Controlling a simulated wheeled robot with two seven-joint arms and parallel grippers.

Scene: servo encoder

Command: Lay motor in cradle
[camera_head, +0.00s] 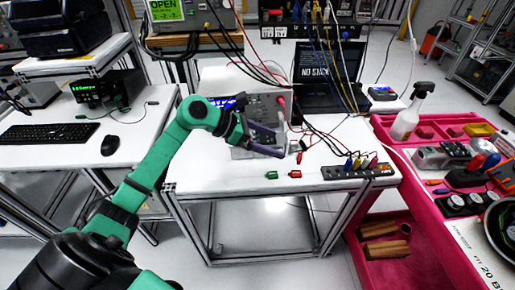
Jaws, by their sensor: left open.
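My left gripper (283,141) reaches in over the white bench, with its two purple fingers spread apart. A small pale grey part (295,146), which may be the motor, is just beyond the fingertips. I cannot tell whether it touches a finger or what it rests on. I cannot make out a cradle for certain. My right gripper is not in view.
The white bench (225,176) holds a green connector (272,175), a red connector (295,174), a black terminal strip (358,170) with plugged cables and a laptop (328,72). Cables hang over the gripper area. A pink cart (385,128) stands at right.

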